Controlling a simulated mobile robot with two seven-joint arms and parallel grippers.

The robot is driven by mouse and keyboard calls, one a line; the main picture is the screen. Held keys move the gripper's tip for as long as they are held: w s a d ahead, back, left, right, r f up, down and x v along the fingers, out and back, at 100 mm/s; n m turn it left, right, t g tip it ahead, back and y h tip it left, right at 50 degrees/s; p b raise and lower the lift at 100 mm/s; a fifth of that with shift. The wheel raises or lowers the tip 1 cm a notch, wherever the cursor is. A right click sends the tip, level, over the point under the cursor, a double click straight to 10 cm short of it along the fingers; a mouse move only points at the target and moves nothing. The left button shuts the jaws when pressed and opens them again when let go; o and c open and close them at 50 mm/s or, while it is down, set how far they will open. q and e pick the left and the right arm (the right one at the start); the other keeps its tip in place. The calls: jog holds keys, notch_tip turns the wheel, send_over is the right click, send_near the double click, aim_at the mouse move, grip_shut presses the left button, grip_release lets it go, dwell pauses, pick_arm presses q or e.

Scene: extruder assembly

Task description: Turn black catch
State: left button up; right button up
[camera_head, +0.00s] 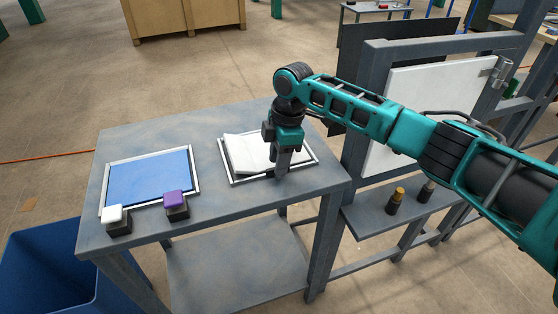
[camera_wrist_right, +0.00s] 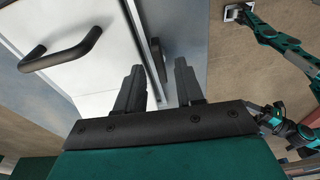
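My right gripper (camera_wrist_right: 160,75) is open. Its two dark fingers stand apart, with the catch seen in the gap between their tips. I cannot tell whether either finger touches it. In the head view my right gripper (camera_head: 282,165) points down over the table, in front of the white-lined tray, and the catch cannot be made out.
A black bar handle (camera_wrist_right: 62,50) stands out from the white panel. The table (camera_head: 225,203) carries a blue tray (camera_head: 150,180), a white button block (camera_head: 115,216), a purple button block (camera_head: 175,203) and a white-lined tray (camera_head: 245,150). A grey frame (camera_head: 360,145) stands at right.

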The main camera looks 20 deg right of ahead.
jog(key=shift+r, duration=2.55)
notch_tip(320, 180, up, 13)
jog(key=d, duration=0.2)
jog(key=s+a+f+m+t+y, duration=0.1)
jog(key=s+a+f+m, duration=0.25)
jog(key=s+f, duration=0.5)
jog(key=s+a+f+m, duration=0.2)
jog(key=s+a+f, duration=0.35)
jog(key=f, duration=0.65)
jog(key=s+d+f+m+t+h, duration=0.1)
jog(key=s+d+f+m, duration=0.1)
jog(key=s+d+m, duration=0.55)
jog(key=s+d+f+m+t+h, duration=0.1)
jog(key=s+d+m+t+h, duration=0.2)
jog(key=s, duration=0.7)
jog(key=w+a+f+t+y, duration=0.2)
jog(key=w+f+t+y, duration=0.1)
jog(key=w+f+t, duration=0.2)
notch_tip(320, 180, down, 4)
jog(key=w, duration=0.2)
jog(key=shift+w+n+t, duration=0.3)
jog(key=shift+t, duration=0.1)
